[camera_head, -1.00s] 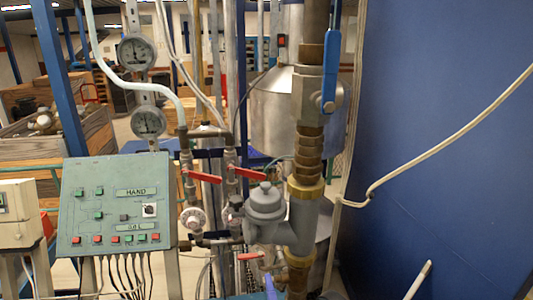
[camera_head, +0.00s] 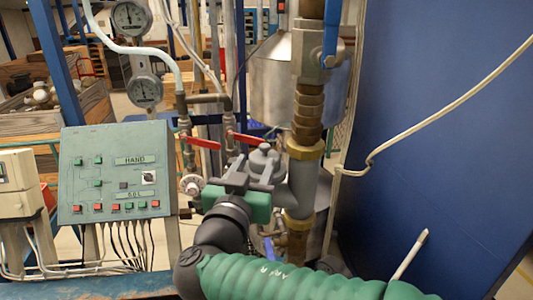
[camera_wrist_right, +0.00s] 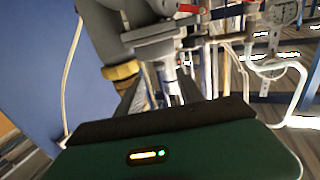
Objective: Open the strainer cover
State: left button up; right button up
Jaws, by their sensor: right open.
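The strainer is a grey angled fitting on the vertical pipe, and its body (camera_head: 298,188) shows right of my right gripper. Its round grey cover (camera_head: 264,158) shows just behind the fingers, with its lower part hidden. My right gripper (camera_head: 250,174) has come in from below on a green arm, and its fingers are open and empty in front of the cover. I cannot tell whether they touch it. In the right wrist view, grey fitting parts (camera_wrist_right: 105,22) and a brass ring (camera_wrist_right: 122,73) show beyond the gripper. My left gripper is out of view.
Red-handled valves (camera_head: 200,142) stand behind the gripper. A green control panel (camera_head: 115,172) is at left. A blue-handled valve (camera_head: 330,38) sits higher on the pipe. A blue wall (camera_head: 430,130) with a white cable bounds the right side.

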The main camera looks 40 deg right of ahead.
aim_at(266, 145)
jog(key=p+x, duration=0.2)
jog(key=p, duration=0.1)
jog(key=shift+w+d+r, duration=0.25)
jog(key=shift+d, duration=0.05)
jog(key=p+x, duration=0.1)
jog(key=x, duration=0.2)
jog(key=p+x, duration=0.1)
jog(key=x, duration=0.2)
jog(key=p+x, duration=0.1)
jog(key=x, duration=0.2)
jog(key=shift+s+d+f+p, duration=0.1)
jog(key=shift+f+p, duration=0.2)
jog(key=shift+f, duration=0.1)
jog(key=shift+c, duration=0.4)
grip_shut()
